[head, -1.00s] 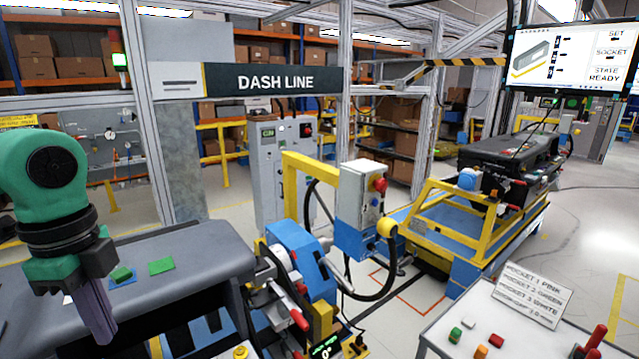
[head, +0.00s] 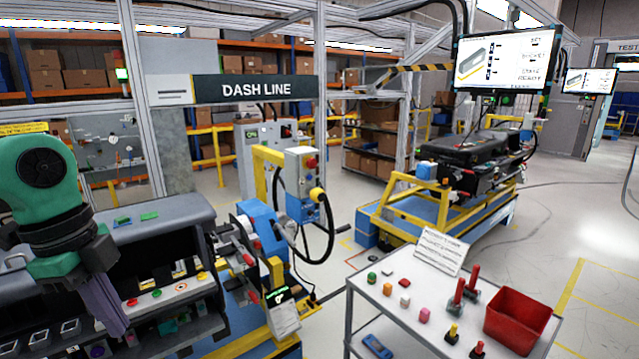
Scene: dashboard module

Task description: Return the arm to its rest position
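My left arm comes in at the left edge with green and black links. My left gripper (head: 104,306) hangs from it, with greyish-purple fingers pointing down. The fingers overlap each other from this angle, so any gap between them is hidden. I see nothing clearly held in it. In the picture it lies in front of the grey dashboard module (head: 165,232) at the left; whether it touches the module cannot be told. My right arm and gripper are not in view.
A white cart (head: 400,315) at the lower right carries several small coloured blocks, red-handled tools, a red bin (head: 521,322) and a sign (head: 440,252). A yellow and blue fixture (head: 262,230) stands right of the dashboard.

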